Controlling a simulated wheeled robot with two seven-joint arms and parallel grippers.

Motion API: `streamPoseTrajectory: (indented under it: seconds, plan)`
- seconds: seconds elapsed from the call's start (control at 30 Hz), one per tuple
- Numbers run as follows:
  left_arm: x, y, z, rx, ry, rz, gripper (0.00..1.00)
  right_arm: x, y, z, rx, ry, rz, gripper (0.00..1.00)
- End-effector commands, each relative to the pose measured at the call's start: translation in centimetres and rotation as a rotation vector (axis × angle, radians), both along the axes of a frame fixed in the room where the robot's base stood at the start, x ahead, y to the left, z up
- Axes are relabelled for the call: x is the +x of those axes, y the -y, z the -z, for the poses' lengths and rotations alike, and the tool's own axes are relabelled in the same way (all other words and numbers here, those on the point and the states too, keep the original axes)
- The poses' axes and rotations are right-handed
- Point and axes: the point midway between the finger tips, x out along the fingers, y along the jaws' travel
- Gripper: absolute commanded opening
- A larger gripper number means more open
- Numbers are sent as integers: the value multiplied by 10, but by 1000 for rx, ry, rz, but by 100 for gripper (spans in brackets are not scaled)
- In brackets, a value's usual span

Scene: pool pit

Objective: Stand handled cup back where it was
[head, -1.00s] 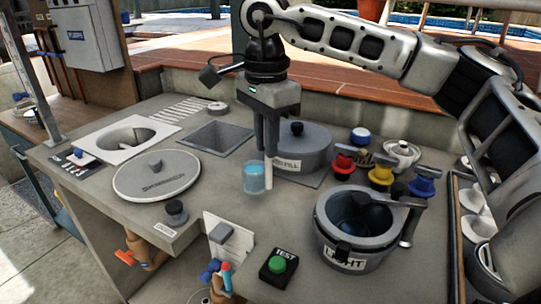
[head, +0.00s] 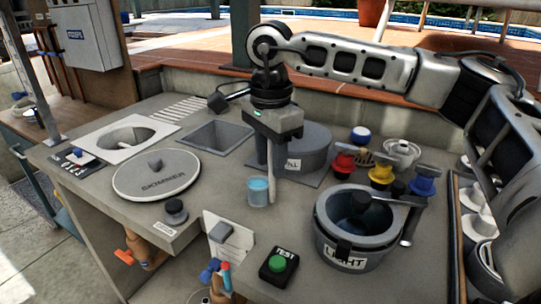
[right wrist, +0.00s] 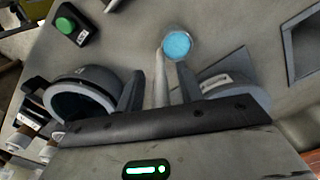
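The handled cup (head: 258,191), clear with blue contents, is upright on or very near the grey counter, left of the round FILL housing. Its long pale handle (head: 270,178) rises at its right side toward my right gripper (head: 270,148). In the right wrist view the cup (right wrist: 178,45) shows from above, beyond the fingertips. The handle (right wrist: 160,85) runs between the two fingers (right wrist: 160,88), with a visible gap on either side. My right gripper is open around the handle. Cup-to-counter contact is hard to see. My left gripper is out of view.
The FILL housing (head: 310,150) stands close behind the gripper. A LIGHT bucket (head: 345,245), red, yellow and blue valves (head: 382,173) and a green TEST button (head: 277,264) are to the right and front. A square opening (head: 218,137) and SKIMMER lid (head: 155,177) lie left.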

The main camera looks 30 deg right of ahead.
Motion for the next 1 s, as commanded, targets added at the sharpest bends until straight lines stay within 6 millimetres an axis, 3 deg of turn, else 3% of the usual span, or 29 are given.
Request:
streamPoseTrajectory:
  seconds: [0.27,0.7,1.0]
  plan:
    - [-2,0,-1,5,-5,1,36,1,-1,-20,1,4,0,37]
    - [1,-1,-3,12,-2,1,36,1,-1,-108,1,3,-1,37]
    - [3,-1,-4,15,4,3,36,0,0,-124,0,0,-2,37]
